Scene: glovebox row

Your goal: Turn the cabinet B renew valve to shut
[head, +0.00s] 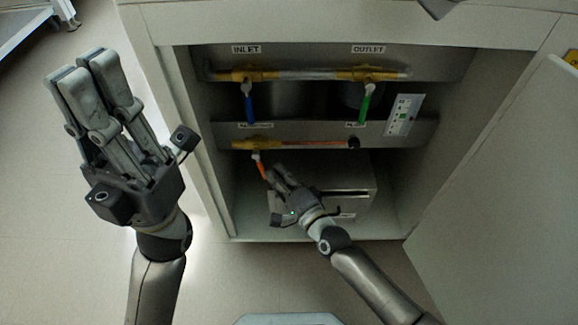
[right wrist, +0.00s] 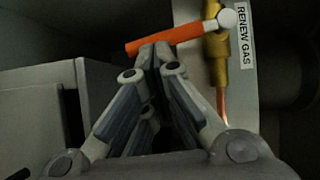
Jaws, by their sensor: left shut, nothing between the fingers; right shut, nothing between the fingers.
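The renew valve has an orange lever (head: 260,167) on a brass body (head: 250,144) at the left of the lower pipe in the open cabinet. The lever hangs down, roughly across the pipe and tilted slightly right. In the right wrist view the lever (right wrist: 170,38) shows beside the RENEW GAS label (right wrist: 243,38). My right gripper (head: 276,173) is shut and empty, just right of the lever's lower end. Its fingertips (right wrist: 155,52) meet the lever's edge in the wrist view; I cannot tell whether they touch. My left gripper (head: 92,85) is shut and empty, outside the cabinet.
Above are a blue lever (head: 249,108) under INLET and a green lever (head: 366,104) under OUTLET, both hanging down. A small panel (head: 404,115) is at their right. A grey box (head: 340,185) stands below the lower pipe. The open door (head: 500,190) bounds the right side.

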